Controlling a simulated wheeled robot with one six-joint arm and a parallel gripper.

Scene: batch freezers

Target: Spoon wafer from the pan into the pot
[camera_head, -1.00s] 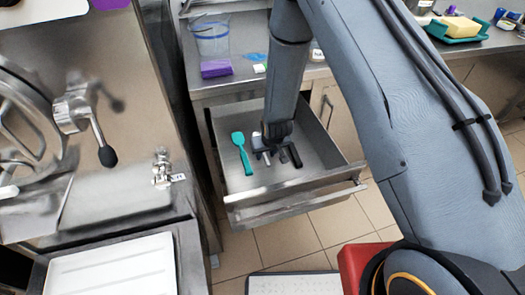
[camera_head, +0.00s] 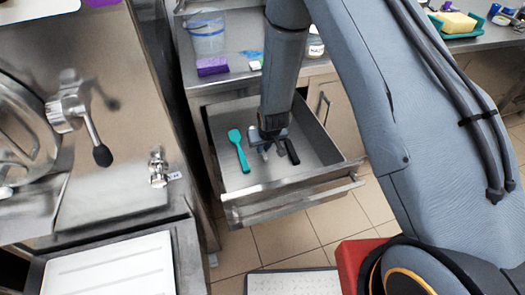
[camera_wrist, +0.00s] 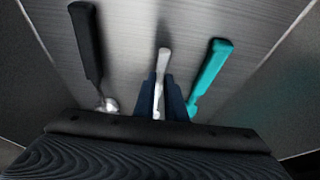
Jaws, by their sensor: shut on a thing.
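My gripper (camera_head: 268,146) is down inside the open drawer (camera_head: 322,142). In the wrist view its two dark blue fingers (camera_wrist: 161,92) are shut on a slim silver utensil (camera_wrist: 163,60). Its working end is hidden by the gripper, so I cannot tell whether it is a spoon. A teal spatula (camera_head: 239,152) lies to the left in the head view and also shows at the right of the wrist view (camera_wrist: 211,68). A black-handled utensil (camera_head: 292,151) lies on the other side; its handle also shows in the wrist view (camera_wrist: 86,40). No pan or pot is identifiable.
The drawer's front edge (camera_head: 290,190) and side walls surround my gripper. Above it, a counter holds a clear bucket (camera_head: 207,35) and a purple sponge (camera_head: 212,66). At left stands a steel machine with a black-knobbed lever (camera_head: 102,155). The tiled floor (camera_head: 290,235) before the drawer is partly clear.

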